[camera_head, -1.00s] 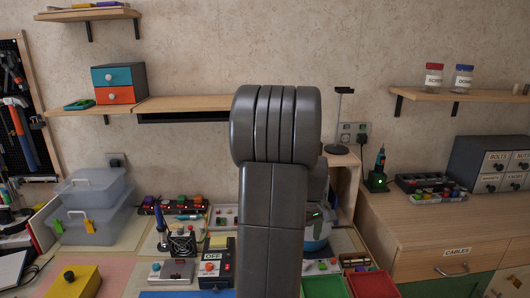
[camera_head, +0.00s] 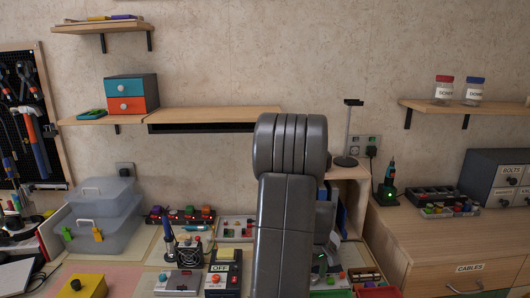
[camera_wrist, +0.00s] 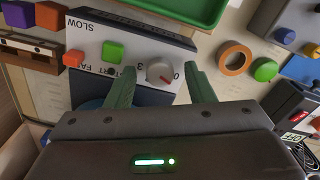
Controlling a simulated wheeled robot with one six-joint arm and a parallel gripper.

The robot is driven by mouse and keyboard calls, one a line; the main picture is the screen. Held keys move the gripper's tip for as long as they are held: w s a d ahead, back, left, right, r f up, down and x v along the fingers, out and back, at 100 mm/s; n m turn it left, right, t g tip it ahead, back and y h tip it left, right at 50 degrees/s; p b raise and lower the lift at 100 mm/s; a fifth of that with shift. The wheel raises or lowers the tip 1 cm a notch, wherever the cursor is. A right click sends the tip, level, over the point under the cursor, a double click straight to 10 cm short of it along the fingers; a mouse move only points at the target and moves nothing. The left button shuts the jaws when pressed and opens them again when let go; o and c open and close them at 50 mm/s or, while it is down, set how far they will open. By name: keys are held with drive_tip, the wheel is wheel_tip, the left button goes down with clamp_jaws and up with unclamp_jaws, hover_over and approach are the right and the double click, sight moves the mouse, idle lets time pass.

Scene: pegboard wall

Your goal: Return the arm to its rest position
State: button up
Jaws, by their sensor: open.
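My gripper (camera_wrist: 160,72) is open and empty in the wrist view. Its two green fingers stand apart over a box with a white top (camera_wrist: 135,50) marked SLOW and FAST. A round dial (camera_wrist: 160,70) on that box shows between the fingers. I cannot tell how far above it the fingers are. In the head view my grey arm (camera_head: 287,215) rises in front of the bench, and my gripper is hidden behind it.
A green tray (camera_wrist: 180,10), an orange ring (camera_wrist: 235,58) and small coloured blocks lie around the box. In the head view, shelves (camera_head: 215,115) hang on the wall. Clear bins (camera_head: 100,215) stand left, a drawer unit (camera_head: 500,175) right. The wall above my arm is clear.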

drive_tip(key=shift+r, duration=0.15)
wheel_tip(320, 180, up, 13)
wheel_tip(320, 180, down, 13)
drive_tip(key=shift+f, duration=0.2)
drive_tip(key=m, duration=0.4)
drive_tip(key=shift+r+m, duration=0.1)
drive_tip(key=shift+m, duration=0.3)
drive_tip(key=m, duration=0.4)
drive_tip(key=shift+p, duration=0.4)
drive_tip(key=m, duration=0.4)
drive_tip(key=shift+m+p, duration=0.35)
drive_tip(key=shift+m, duration=0.05)
drive_tip(key=shift+m+p, duration=0.35)
drive_tip(key=shift+m, duration=1.75)
drive_tip(key=shift+r, duration=0.1)
